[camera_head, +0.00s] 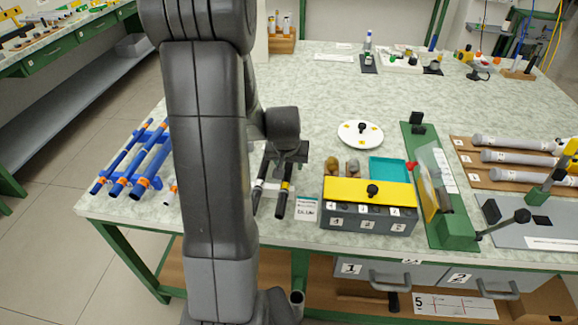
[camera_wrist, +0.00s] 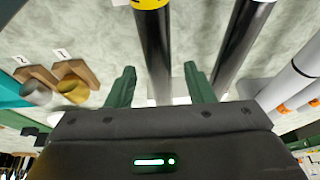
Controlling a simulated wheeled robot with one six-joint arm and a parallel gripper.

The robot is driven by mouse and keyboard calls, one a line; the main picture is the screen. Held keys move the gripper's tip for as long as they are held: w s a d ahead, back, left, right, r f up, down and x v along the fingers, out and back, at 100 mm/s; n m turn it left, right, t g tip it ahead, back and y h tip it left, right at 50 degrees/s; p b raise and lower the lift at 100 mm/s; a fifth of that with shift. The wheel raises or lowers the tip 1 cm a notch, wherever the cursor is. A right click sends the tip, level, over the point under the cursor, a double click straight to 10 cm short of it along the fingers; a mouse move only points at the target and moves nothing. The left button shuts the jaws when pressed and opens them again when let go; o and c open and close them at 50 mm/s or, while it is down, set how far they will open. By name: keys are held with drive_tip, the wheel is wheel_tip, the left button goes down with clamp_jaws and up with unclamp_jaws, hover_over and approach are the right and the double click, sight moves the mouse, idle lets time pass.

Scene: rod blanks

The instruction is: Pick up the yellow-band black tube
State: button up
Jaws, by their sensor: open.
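The yellow-band black tube (camera_head: 282,202) lies on the table in the head view, left of the small printed card. In the wrist view the same black tube (camera_wrist: 154,50) runs down between my two green fingers, with its yellow band at the top edge. My gripper (camera_wrist: 160,84) is open, one finger on each side of the tube with gaps showing. Its height above the tube is hard to judge. A second black tube (camera_head: 259,188) lies parallel to the left; it also shows in the wrist view (camera_wrist: 243,40), right of my fingers.
A grey box with a yellow top (camera_head: 352,192) stands to the right. A blue rack (camera_head: 140,165) with tubes is at the left, and a white disc (camera_head: 349,134) lies behind the box. The table's front edge is close; the middle of the table is clear.

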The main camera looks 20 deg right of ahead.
drive_tip(key=c, duration=0.9)
drive_tip(key=shift+o, duration=0.2)
